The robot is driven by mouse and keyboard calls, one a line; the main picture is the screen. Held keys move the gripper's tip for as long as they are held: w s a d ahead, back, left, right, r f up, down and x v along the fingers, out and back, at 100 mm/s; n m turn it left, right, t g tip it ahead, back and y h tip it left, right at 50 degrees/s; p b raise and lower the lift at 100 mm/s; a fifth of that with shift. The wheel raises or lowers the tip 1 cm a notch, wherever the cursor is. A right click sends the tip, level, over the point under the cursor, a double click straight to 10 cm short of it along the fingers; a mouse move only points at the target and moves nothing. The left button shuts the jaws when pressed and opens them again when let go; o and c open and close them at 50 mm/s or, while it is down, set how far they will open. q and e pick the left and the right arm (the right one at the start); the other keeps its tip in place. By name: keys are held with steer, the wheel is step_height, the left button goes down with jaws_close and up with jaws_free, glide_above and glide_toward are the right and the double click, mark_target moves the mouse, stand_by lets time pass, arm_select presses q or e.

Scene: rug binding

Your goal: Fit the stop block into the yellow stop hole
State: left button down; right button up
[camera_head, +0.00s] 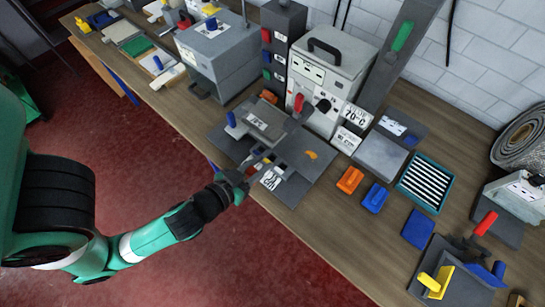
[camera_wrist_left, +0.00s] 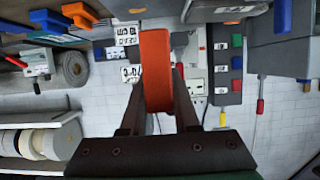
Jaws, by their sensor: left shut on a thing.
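My left gripper (camera_head: 262,162) is over the near part of a dark grey fixture (camera_head: 298,185) on the bench. In the left wrist view my left gripper (camera_wrist_left: 156,90) is shut on an orange block (camera_wrist_left: 155,60), which stands out beyond the fingertips. I take this to be the stop block; in the head view the fingers mostly hide it. My right gripper is not in view.
A grey control box (camera_head: 330,75) with a 70°C label stands behind the fixture. A blue-handled plate (camera_head: 232,125) is at its left. An orange piece (camera_head: 350,180), a blue piece (camera_head: 375,198) and a striped tray (camera_head: 425,182) lie to the right. The front bench strip is clear.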

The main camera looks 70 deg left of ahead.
arm_select(q)
steer(key=w+a+f+b, duration=0.2)
steer(key=w+a+f, duration=0.2)
steer(key=w+a+f+b, duration=0.2)
steer(key=w+a+f, duration=0.3)
steer(key=shift+a+b, duration=0.25)
steer(key=shift+b, duration=0.1)
steer(key=shift+w+a+f, duration=0.1)
steer(key=shift+f, duration=0.05)
steer(key=shift+w+a+f, duration=0.1)
steer(key=shift+a+f, duration=0.05)
steer(key=shift+f, duration=0.2)
steer(key=shift+f+b, duration=0.75)
steer(key=shift+f, duration=0.7)
steer(key=shift+f, duration=0.1)
